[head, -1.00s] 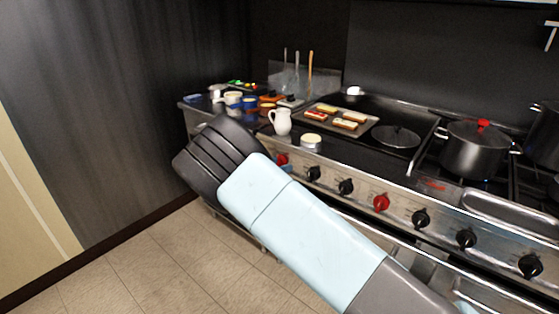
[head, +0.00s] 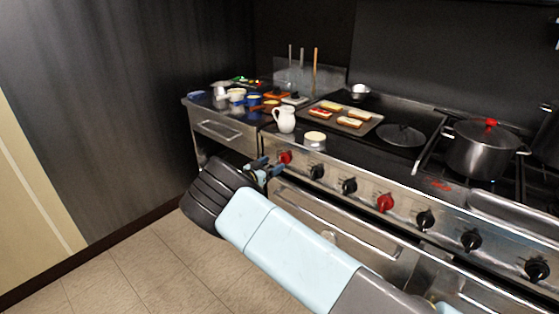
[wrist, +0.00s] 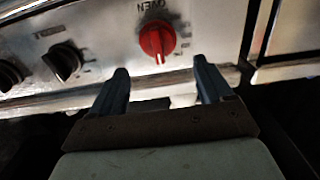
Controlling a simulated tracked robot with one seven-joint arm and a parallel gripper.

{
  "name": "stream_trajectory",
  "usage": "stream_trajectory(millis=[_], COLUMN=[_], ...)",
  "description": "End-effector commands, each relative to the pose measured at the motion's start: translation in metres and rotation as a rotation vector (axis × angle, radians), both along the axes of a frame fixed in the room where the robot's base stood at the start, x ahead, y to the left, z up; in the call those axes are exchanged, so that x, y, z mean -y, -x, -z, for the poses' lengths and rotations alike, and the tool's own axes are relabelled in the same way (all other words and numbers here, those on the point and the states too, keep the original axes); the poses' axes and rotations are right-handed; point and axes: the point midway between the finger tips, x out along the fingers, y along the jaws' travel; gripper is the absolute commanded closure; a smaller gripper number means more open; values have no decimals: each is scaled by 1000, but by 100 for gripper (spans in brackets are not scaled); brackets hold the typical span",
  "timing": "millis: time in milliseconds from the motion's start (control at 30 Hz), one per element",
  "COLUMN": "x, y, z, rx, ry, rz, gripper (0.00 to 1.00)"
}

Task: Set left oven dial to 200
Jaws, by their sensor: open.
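The left oven dial (head: 285,157) is a red knob at the left end of the stove's front panel. In the wrist view the red dial (wrist: 157,40) sits under the label "OVEN", with a pale pointer mark toward its lower side; the number it points to is too small to read. My gripper (head: 268,168) is just left of and below the dial in the head view. In the wrist view my gripper (wrist: 160,82) is open and empty, its two dark fingers below the dial, one on each side of it, apart from it.
Black knobs (head: 317,172) and a second red knob (head: 385,203) line the panel to the right. The oven door handle (head: 335,222) runs below. A white pitcher (head: 285,120), a tray of toasts (head: 365,127) and a pot (head: 480,152) stand on top. Floor at left is clear.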

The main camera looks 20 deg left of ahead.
Motion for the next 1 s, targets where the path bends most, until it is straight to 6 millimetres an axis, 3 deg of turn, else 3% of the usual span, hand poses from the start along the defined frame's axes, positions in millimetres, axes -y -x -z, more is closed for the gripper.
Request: stream_trajectory(millis=[300, 767, 1000], x=[19, 23, 23], y=[-43, -53, -53], z=[1, 0, 0], rx=[0, -1, -1], ry=[0, 0, 0], rz=[2, 1, 1], gripper=[21, 21, 42])
